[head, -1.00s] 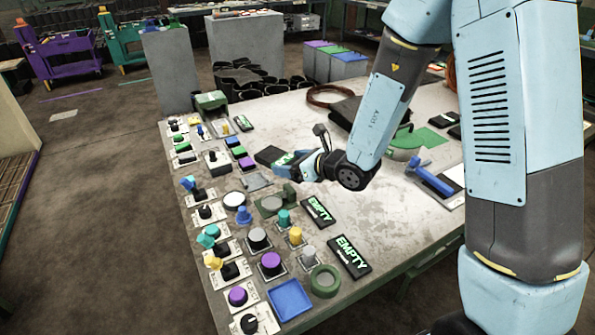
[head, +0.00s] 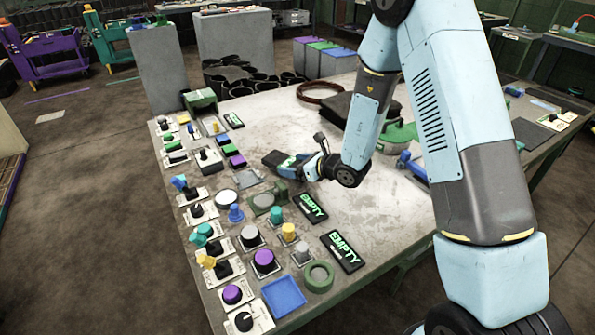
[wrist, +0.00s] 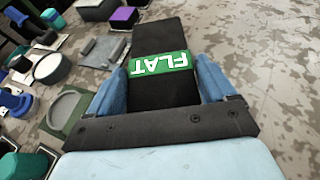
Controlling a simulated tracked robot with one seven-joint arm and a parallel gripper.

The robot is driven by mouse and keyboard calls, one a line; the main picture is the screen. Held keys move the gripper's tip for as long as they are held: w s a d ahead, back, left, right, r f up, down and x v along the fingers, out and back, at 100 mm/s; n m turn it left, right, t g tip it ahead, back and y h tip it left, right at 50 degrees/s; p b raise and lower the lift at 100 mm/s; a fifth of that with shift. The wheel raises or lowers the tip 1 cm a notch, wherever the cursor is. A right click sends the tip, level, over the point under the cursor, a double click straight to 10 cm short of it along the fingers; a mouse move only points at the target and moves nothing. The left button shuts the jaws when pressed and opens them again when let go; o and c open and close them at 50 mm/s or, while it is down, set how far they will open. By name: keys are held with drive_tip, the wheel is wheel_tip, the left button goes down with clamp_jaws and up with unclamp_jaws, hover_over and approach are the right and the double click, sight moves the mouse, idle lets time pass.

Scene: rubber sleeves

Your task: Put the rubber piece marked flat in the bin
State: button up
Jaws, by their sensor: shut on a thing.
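The rubber piece marked FLAT (wrist: 162,92) is a black slab with a green label across its middle, lettering upside down in the wrist view. My gripper (wrist: 161,82) is shut on it, with one blue finger against each long side. In the head view the black piece (head: 274,157) sticks out to the left from my gripper (head: 289,164), over the middle of the table. I cannot tell how high it is above the top. Three tall boxes with purple, green and blue tops (head: 342,61) stand behind the table; I cannot tell whether one is the bin.
The worn table (head: 385,215) carries rows of knobs and switches at its left. Two black plates marked EMPTY (head: 343,251) lie near the front, beside a blue tray (head: 284,297) and a green ring (head: 319,277). A dark stack (head: 361,110) lies behind my gripper. Bare tabletop lies right of the plates.

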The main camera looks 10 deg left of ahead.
wheel_tip(320, 180, down, 2)
drive_tip(key=shift+f, duration=0.1)
drive_tip(key=o, duration=1.1)
drive_tip(key=shift+s, duration=0.1)
